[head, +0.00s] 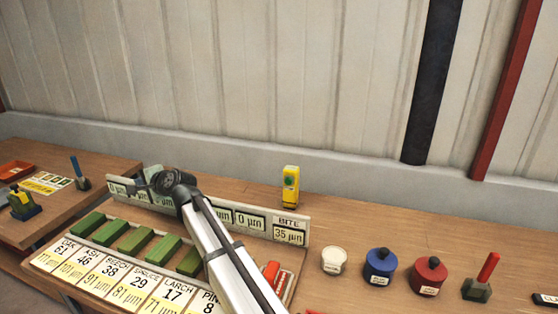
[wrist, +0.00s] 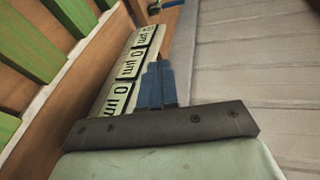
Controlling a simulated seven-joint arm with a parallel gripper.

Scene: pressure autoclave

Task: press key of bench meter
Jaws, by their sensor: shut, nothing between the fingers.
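A small upright yellow device (head: 290,186) with a round green key on its front stands at the back of the bench, right of centre in the head view. I take it for the bench meter, though no name can be read on it. My gripper (wrist: 158,72) is shut and empty. In the head view its hand is above the left part of the display rail, well left of the yellow device, and the fingertips are hard to make out. The wrist view shows the blue-grey fingers together beside the rail, with no yellow device in view.
The long display rail (head: 257,221) shows several 0 µm readouts and a BITE readout of 35 µm. Green blocks (head: 134,240) and labelled wood cards stand before it. White, blue and red pots (head: 428,274) and a red-handled tool (head: 485,272) are at right. Bare bench lies behind them.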

